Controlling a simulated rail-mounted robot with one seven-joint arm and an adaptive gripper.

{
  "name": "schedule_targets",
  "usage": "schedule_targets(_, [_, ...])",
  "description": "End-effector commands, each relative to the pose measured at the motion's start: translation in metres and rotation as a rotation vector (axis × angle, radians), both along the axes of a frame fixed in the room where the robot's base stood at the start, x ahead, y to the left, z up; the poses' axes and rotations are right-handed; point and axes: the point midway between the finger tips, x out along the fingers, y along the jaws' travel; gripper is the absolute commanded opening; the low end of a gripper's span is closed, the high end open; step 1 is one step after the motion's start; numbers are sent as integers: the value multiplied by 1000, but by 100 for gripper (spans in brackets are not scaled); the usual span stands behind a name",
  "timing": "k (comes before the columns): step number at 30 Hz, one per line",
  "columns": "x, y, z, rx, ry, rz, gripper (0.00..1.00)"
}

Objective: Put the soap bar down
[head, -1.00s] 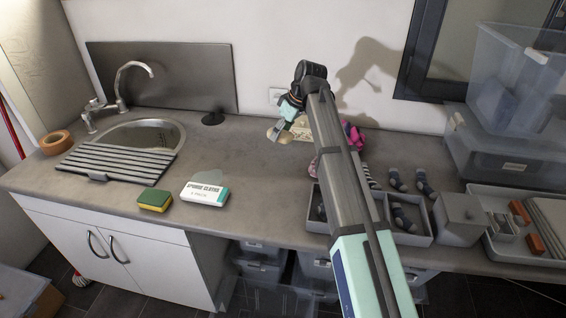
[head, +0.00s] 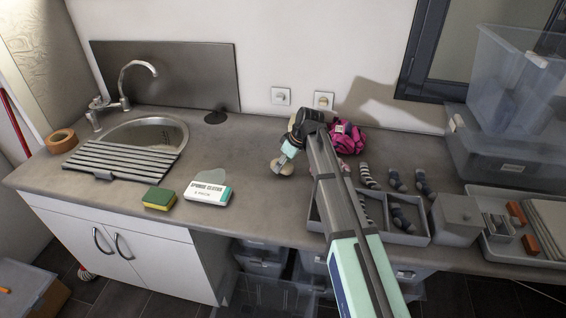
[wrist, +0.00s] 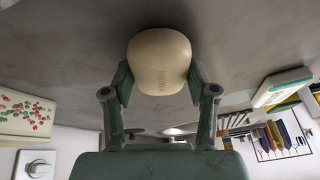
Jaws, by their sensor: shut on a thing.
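In the head view my gripper (head: 281,164) is low over the middle of the grey counter (head: 240,150), and the soap bar (head: 286,169) shows partly behind the fingers. I cannot tell whether its underside touches the counter.
A sponge-cloth pack (head: 208,194) and a green-yellow sponge (head: 159,198) lie to the left, before the sink (head: 150,135). A pink item (head: 347,138) and a sock tray (head: 425,238) are to the right. Bare counter surrounds my gripper's left side.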

Motion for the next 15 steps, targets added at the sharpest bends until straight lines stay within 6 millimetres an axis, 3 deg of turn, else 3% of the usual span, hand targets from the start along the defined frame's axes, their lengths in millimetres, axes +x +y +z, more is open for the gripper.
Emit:
schedule_targets(10, [0, 0, -3, 1, 0, 0, 21])
schedule_targets(11, [0, 0, -4, 0, 0, 0, 61])
schedule_targets(12, [0, 0, -3, 0, 0, 0, 75])
schedule_targets(13, [0, 0, -3, 0, 0, 0, 83])
schedule_targets(15, [0, 0, -3, 0, 0, 0, 83])
